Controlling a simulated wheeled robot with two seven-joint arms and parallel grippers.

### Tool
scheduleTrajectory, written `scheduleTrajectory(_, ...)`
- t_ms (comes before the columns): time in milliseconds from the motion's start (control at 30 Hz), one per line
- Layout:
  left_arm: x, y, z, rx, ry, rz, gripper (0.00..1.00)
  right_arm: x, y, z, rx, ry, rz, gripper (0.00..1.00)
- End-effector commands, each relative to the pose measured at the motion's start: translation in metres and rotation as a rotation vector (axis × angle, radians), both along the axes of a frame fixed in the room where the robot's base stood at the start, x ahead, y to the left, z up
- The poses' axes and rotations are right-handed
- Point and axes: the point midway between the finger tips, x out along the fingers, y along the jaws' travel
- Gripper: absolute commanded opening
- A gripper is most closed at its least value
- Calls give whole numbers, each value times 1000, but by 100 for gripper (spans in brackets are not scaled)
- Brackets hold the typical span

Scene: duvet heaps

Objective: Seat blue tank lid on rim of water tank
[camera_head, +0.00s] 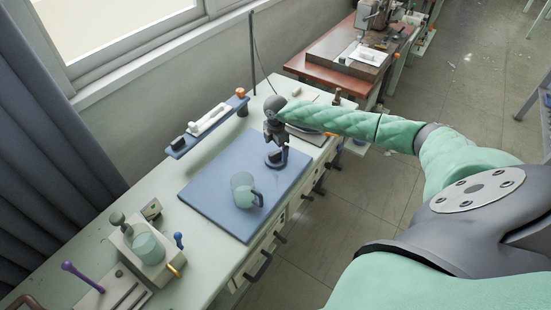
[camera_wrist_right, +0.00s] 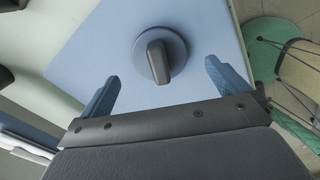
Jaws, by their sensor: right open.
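The blue tank lid (camera_wrist_right: 174,42) is a blue-grey disc with a dark upright knob, lying flat on the blue mat (camera_head: 220,205). My right gripper (camera_head: 276,155) is over the mat's far end, pointing down. In the right wrist view its two blue fingers (camera_wrist_right: 161,75) are open, with the lid's knob ahead of the gap and nothing held. In the head view the gripper mostly hides the lid. A teal open-topped round vessel (camera_head: 149,247) stands in a beige machine at the lower left and appears to be the water tank. My left gripper is not in view.
A grey-green mug (camera_head: 243,188) with a dark handle is on the mat, nearer than my gripper. A narrow blue shelf (camera_head: 208,125) with white and dark items runs along the wall side. A purple-knobbed lever (camera_head: 69,267) and a blue knob (camera_head: 179,240) flank the machine.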

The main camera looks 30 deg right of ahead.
Motion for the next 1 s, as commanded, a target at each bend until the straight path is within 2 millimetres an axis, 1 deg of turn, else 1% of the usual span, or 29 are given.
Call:
scheduleTrajectory(33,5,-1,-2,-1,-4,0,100,-1,1,-8,0,2,0,100)
scheduleTrajectory(200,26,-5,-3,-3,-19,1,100,-4,1,-33,0,1,0,100)
scheduleTrajectory(300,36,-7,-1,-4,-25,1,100,-3,1,-42,-1,1,0,100)
scheduleTrajectory(433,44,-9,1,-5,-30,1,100,-3,1,-47,0,0,0,100)
scheduleTrajectory(667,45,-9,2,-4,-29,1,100,-3,1,-47,0,0,0,100)
scheduleTrajectory(800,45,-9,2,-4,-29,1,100,-3,1,-47,0,0,0,72)
scheduleTrajectory(867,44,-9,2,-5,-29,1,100,-3,1,-47,0,0,0,62)
scheduleTrajectory(1000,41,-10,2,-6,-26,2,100,-3,1,-47,0,0,0,62)
